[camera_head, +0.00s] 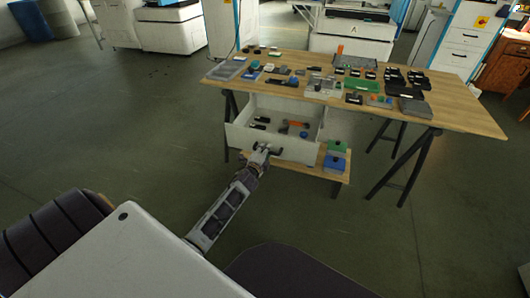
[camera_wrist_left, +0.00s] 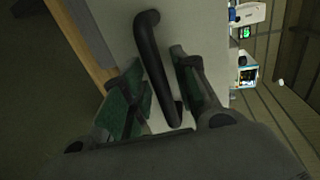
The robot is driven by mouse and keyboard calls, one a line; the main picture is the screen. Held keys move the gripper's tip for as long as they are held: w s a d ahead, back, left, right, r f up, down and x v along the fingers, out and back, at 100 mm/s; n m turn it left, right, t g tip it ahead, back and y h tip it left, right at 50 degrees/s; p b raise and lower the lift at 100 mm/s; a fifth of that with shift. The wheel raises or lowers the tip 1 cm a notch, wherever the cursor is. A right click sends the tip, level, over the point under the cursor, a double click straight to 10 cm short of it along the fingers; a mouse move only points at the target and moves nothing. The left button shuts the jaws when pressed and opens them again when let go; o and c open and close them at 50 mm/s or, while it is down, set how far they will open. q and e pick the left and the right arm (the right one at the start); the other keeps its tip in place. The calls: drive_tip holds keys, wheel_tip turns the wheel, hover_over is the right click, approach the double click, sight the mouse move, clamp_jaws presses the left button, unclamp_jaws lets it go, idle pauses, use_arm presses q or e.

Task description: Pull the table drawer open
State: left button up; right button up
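The drawer (camera_head: 256,143) under the table top is a white box. It stands out from beneath the table, so its inside shows, with dark small items and an orange-handled item in it. Its dark bar handle (camera_wrist_left: 153,60) is on the pale drawer front (camera_wrist_left: 188,22) in the left wrist view. My left gripper (camera_head: 264,149) is at the drawer front. In the left wrist view its green-padded fingers (camera_wrist_left: 158,72) are apart, one on each side of the handle, with narrow gaps visible. My right gripper is not in view.
The wooden table (camera_head: 455,105) carries many small parts, trays and blocks. A low wooden shelf (camera_head: 327,174) below holds a green and a blue block. Black trestle legs (camera_head: 402,166) stand at the right. Open floor lies to the left.

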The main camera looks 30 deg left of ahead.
use_arm(q)
clamp_jaws()
drive_tip(key=shift+w, duration=0.1)
drive_tip(key=shift+r+x, duration=0.2)
drive_tip(key=shift+x, duration=0.8)
drive_tip(key=shift+r+x, duration=0.2)
drive_tip(key=shift+x, duration=0.8)
drive_tip(key=shift+w+a, duration=0.15)
drive_tip(key=shift+w, duration=0.4)
drive_tip(key=shift+o, duration=1.3)
unclamp_jaws()
